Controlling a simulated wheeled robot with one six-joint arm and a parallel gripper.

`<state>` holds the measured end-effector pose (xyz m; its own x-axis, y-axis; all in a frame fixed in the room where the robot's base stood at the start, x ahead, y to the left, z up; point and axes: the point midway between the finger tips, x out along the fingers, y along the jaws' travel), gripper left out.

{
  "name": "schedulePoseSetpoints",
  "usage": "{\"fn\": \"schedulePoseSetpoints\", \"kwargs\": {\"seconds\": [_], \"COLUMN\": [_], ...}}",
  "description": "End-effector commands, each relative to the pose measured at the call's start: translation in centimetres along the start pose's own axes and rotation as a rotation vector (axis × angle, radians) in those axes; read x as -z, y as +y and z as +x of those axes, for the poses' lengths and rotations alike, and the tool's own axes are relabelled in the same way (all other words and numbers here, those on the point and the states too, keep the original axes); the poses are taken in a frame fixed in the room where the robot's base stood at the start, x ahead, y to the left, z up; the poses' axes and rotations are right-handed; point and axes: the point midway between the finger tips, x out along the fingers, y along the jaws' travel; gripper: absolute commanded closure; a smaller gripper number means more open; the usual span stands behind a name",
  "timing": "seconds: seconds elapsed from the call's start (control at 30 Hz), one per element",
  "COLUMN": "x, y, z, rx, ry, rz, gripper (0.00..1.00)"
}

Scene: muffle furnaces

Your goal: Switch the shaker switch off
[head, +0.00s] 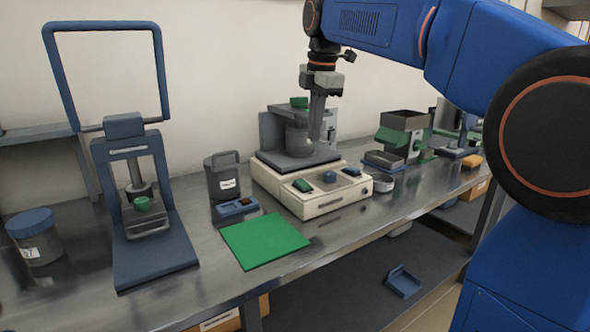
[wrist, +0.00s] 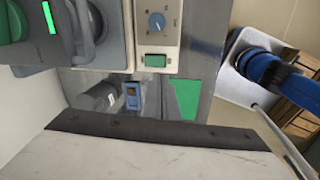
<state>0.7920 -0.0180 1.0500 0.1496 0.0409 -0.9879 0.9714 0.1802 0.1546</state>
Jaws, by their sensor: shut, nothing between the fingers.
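The shaker (head: 325,203) is a cream-based machine with a dark platform, on the bench in the middle of the head view. Its sloped front panel carries a green switch (head: 302,185) at the left and a blue knob (head: 330,176) beside it. In the wrist view the green switch (wrist: 155,60) lies close to the blue knob (wrist: 157,22). I cannot tell which way the switch is tipped. My gripper (head: 317,136) is shut and empty, pointing down in front of a lidded vessel (head: 297,138) on the platform, above and behind the switch. Its fingertips are not clear in the wrist view.
A green mat (head: 264,240), a small blue device (head: 237,208) and a dark handled container (head: 222,178) sit left of the shaker. A tall blue-framed press (head: 140,210) stands further left. Another machine (head: 398,138) stands to the right. The bench front edge is clear.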

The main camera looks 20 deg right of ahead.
Motion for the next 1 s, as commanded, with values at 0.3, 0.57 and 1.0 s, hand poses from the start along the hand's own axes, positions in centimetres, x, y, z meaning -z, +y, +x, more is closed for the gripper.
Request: {"fn": "schedulePoseSetpoints", "kwargs": {"seconds": [0.3,0.57,1.0], "x": [0.2,0.2,0.2], "y": [2.4,2.3,2.2], "z": [-0.7,-0.7,3.6], "rx": [0.017,0.018,0.021], "ry": [0.006,0.006,0.007], "rz": [-0.129,-0.131,-0.13], "gripper": [1.0,1.0,1.0]}}
